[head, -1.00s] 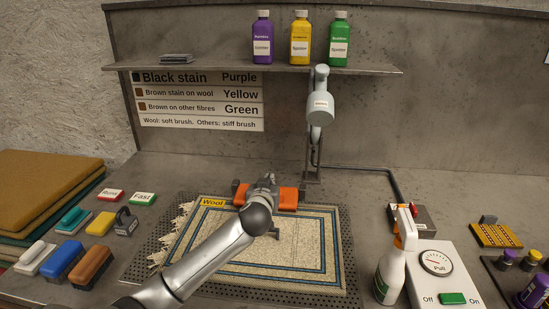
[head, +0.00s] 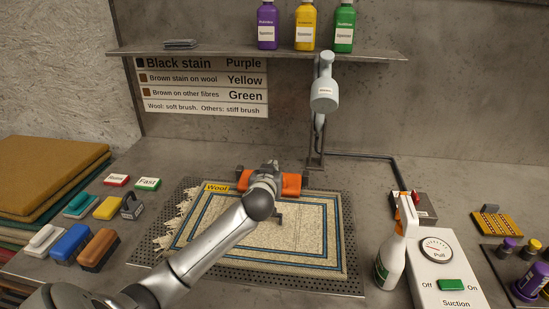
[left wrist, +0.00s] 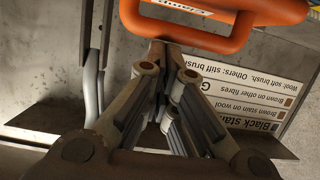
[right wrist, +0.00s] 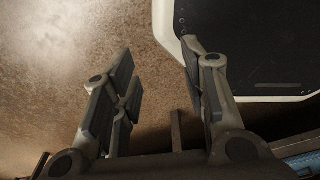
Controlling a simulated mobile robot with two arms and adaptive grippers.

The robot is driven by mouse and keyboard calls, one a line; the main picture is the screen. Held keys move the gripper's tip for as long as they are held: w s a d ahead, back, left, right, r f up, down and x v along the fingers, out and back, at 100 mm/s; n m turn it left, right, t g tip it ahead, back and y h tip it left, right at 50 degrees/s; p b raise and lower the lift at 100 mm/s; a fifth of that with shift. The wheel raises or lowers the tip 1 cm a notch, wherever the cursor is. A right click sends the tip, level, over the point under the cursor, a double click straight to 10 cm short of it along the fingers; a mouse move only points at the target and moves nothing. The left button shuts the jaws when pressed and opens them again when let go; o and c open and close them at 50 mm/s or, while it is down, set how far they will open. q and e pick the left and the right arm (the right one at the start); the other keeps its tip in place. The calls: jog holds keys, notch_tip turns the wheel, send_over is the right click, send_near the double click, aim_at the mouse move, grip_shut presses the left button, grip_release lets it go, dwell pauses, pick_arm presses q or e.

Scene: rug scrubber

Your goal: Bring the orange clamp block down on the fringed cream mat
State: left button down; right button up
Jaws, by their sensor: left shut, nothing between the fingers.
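The orange clamp block (head: 291,184) lies across the far edge of the fringed cream mat (head: 300,235). The mat has blue border lines, a yellow Wool tag and fringe on its left side. My left gripper (head: 268,166) is at the middle of the clamp block and hides part of it. In the left wrist view the clamp's orange looped handle (left wrist: 190,38) is right beyond the fingertips (left wrist: 164,48), which are shut and empty. Whether they touch it, or whether the block presses the mat, I cannot tell. My right gripper (right wrist: 158,55) is open and empty, away from the bench top.
The mat lies on a perforated plate (head: 350,268). A grey swivel head (head: 323,95) hangs behind the clamp. A spray bottle (head: 392,255) and the suction switch box (head: 440,270) stand at right. Brushes (head: 98,250) and coloured blocks stand at left.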

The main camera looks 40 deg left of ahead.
pick_arm(q)
notch_tip(320, 180, up, 4)
jog(key=p, duration=0.2)
jog(key=s+d+f+b, duration=0.1)
jog(key=s+d, duration=0.3)
jog(key=s, duration=0.4)
jog(key=shift+d+f+b, duration=0.2)
jog(key=shift+f+b, duration=0.1)
jog(key=shift+b, duration=0.45)
pick_arm(e)
jog(key=shift+s+d+r, duration=0.15)
jog(key=shift+d, duration=0.05)
